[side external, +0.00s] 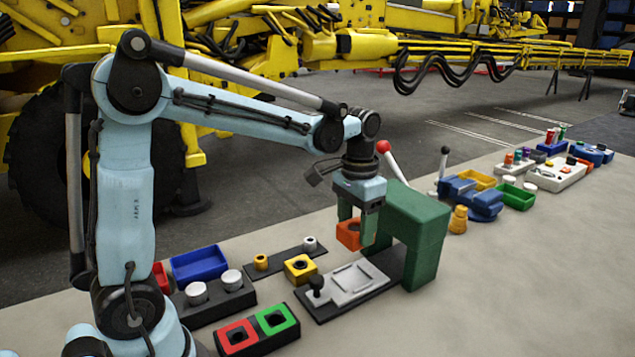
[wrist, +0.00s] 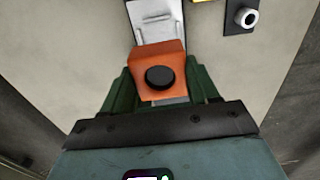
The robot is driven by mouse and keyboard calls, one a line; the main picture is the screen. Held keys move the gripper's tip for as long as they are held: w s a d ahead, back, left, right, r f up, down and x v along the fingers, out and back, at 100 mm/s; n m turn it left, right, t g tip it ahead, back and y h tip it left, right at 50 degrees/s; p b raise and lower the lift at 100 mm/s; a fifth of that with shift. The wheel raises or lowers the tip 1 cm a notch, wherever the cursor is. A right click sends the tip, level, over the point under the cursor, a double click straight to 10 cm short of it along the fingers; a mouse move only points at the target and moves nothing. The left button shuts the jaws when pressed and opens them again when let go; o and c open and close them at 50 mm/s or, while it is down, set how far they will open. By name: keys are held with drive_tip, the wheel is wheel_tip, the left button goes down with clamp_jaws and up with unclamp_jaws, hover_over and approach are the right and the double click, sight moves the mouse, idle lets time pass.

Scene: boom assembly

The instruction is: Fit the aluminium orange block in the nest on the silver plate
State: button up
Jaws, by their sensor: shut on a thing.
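The orange block (side external: 348,234) has a dark round feature on one face and is held between the green fingers of my gripper (side external: 356,226). It hangs above the right part of the silver plate (side external: 352,283), apart from it in the side view. The plate lies on a dark base in front of a green press-like frame. In the wrist view the orange block (wrist: 150,62) sits between the fingers of my gripper (wrist: 160,88), and it hides part of the silver plate (wrist: 152,22). The nest's exact outline is partly hidden there.
The green frame (side external: 425,240) with a red-knobbed lever (side external: 385,150) stands close right of my gripper. A yellow block (side external: 300,268), a blue tray (side external: 200,262) and a red-and-green holder (side external: 257,330) lie left of the plate. A blue vise (side external: 480,200) stands farther right.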

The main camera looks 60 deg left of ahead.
drive_tip(key=shift+f, duration=3.85)
drive_tip(key=shift+f, duration=1)
drive_tip(key=o, duration=1.1)
drive_tip(key=shift+r, duration=0.1)
drive_tip(key=shift+r, duration=3.45)
